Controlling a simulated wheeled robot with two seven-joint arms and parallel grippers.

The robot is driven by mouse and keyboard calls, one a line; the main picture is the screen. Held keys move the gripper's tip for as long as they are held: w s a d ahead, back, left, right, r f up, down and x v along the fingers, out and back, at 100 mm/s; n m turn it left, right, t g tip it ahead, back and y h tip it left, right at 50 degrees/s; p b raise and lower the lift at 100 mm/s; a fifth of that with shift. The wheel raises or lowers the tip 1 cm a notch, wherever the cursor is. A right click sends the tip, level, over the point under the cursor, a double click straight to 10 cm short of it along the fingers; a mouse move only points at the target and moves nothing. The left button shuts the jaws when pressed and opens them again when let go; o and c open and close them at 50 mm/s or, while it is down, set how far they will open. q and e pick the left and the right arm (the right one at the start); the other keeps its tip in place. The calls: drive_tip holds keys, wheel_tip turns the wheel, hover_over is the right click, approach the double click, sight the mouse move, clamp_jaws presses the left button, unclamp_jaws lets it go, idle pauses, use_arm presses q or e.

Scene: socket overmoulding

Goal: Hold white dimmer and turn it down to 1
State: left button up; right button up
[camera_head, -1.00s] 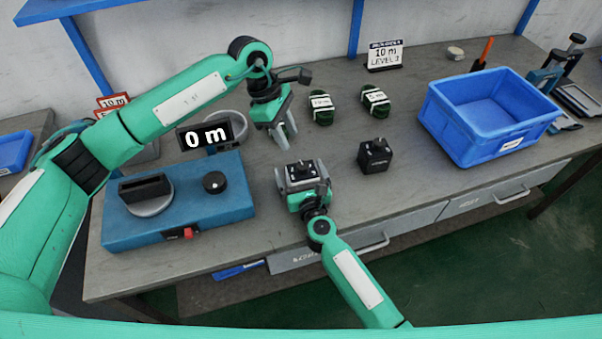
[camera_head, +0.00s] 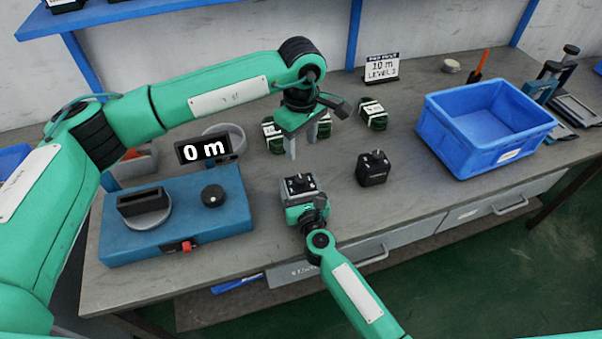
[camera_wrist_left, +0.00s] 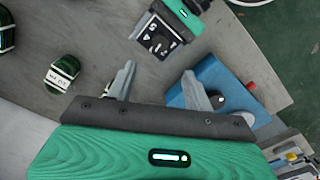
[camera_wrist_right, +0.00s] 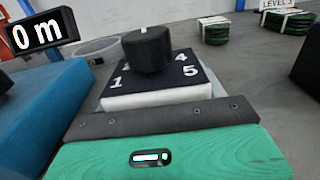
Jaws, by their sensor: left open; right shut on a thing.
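The white dimmer (camera_head: 299,186) has a black face with numbers and a black knob. My right gripper (camera_head: 303,208) is shut on it and holds it upright near the table's front. In the right wrist view the dimmer (camera_wrist_right: 158,98) shows 1, 4 and 5 around its knob (camera_wrist_right: 147,52); a small white mark tops the knob, but which number it points to is unclear. My left gripper (camera_head: 303,148) is open and empty, behind and above the dimmer. In the left wrist view the dimmer (camera_wrist_left: 157,42) lies beyond the left fingers (camera_wrist_left: 158,84), apart from them.
A black dimmer (camera_head: 373,168) stands to the right. Several green coils (camera_head: 372,114) lie behind. A blue machine (camera_head: 120,236) with a knob (camera_head: 212,195) and a "0 m" display (camera_head: 204,150) stands left. A blue bin (camera_head: 540,134) is at right. Bare table lies between bin and black dimmer.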

sight(301, 178)
use_arm(q)
wheel_tip(301, 178, down, 11)
drive_tip(key=shift+f, duration=0.2)
idle(0.3)
drive_tip(key=c, duration=1)
